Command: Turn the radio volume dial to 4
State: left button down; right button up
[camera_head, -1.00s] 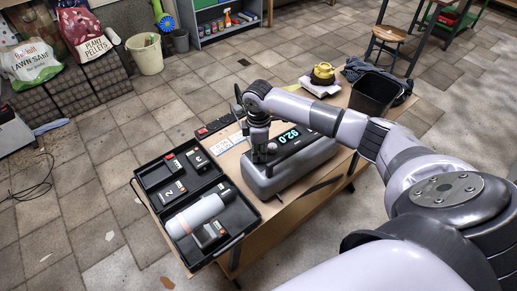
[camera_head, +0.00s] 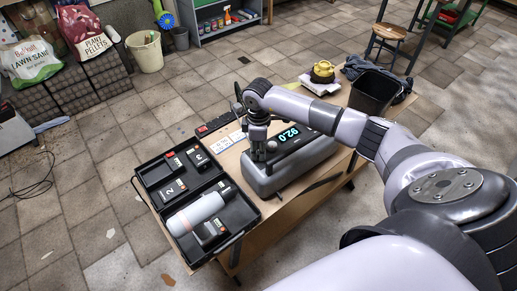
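The grey radio (camera_head: 310,158) sits on the wooden table with a lit display (camera_head: 292,136) reading 92.0. My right arm reaches in from the right, and my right gripper (camera_head: 260,154) points down at the radio's left end. The gripper hides that end, so I cannot see the volume dial or its setting. I cannot tell whether the fingers are open or shut, or touching the dial. My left gripper is not in view.
A black case (camera_head: 148,179) left of the radio holds numbered packs and a white-grey cylinder (camera_head: 196,213). Behind the radio are a black strip (camera_head: 213,125) and papers. A black bin (camera_head: 372,95) and a yellow item (camera_head: 322,70) stand at the table's far right.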

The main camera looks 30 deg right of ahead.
aim_at(258, 152)
notch_tip(258, 152, up, 12)
dwell(0.7)
jog(key=shift+a+f, duration=0.1)
dwell(0.3)
